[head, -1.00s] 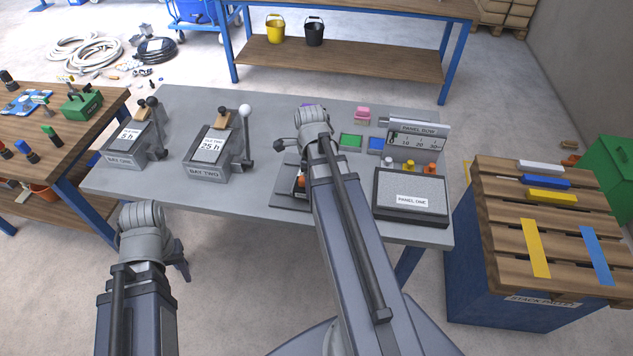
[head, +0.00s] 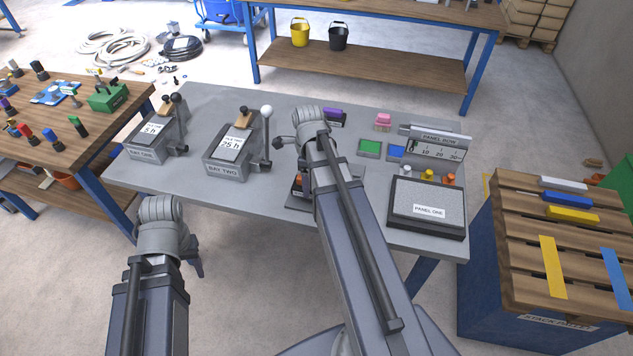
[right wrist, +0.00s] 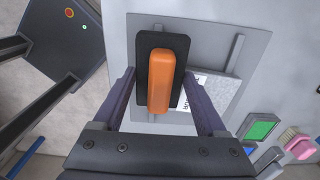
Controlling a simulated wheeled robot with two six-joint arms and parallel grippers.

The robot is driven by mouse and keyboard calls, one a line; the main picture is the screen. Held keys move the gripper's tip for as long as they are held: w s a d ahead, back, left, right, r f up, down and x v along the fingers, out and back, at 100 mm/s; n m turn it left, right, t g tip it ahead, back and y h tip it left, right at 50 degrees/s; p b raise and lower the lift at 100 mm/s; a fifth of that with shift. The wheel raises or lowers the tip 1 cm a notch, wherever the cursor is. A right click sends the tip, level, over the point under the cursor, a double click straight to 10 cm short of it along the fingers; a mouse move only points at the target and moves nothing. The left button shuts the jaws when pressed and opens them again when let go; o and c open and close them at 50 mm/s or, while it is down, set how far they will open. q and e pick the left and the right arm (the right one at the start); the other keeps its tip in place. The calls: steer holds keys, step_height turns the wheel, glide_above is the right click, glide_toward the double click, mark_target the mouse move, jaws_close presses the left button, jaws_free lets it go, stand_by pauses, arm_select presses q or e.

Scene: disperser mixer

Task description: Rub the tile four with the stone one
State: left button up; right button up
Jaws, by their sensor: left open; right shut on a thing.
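In the right wrist view a black block with an orange handle (right wrist: 160,82), apparently the stone, is held between the fingers of my right gripper (right wrist: 161,90). It lies over a grey speckled tile (right wrist: 225,92) whose label is partly covered; only letters like "OUR" show. The tile is in a flat grey holder (right wrist: 205,50). I cannot tell whether the block touches the tile. In the head view my right arm hides most of this; a bit of orange handle (head: 298,180) shows beside it. My left gripper (head: 192,262) is open and empty, low at the table's front edge.
The panel one block (head: 415,222) stands right of the holder. Behind are a green pad (head: 370,148), a blue pad (head: 397,153), a pink brush (head: 383,121) and a gauge (head: 436,147). Bay one (head: 155,150) and bay two (head: 225,165) stand at left.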

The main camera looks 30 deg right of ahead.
steer(key=shift+w+a+r, duration=0.1)
steer(key=shift+w, duration=0.05)
steer(key=shift+s+d, duration=0.6)
steer(key=shift+s, duration=0.2)
steer(key=shift+s+d, duration=0.6)
steer(key=shift+s, duration=0.2)
steer(key=shift+s, duration=0.1)
steer(key=shift+s+d, duration=1.25)
steer(key=shift+s, duration=0.1)
step_height(320, 180, up, 6)
steer(key=p, duration=0.6)
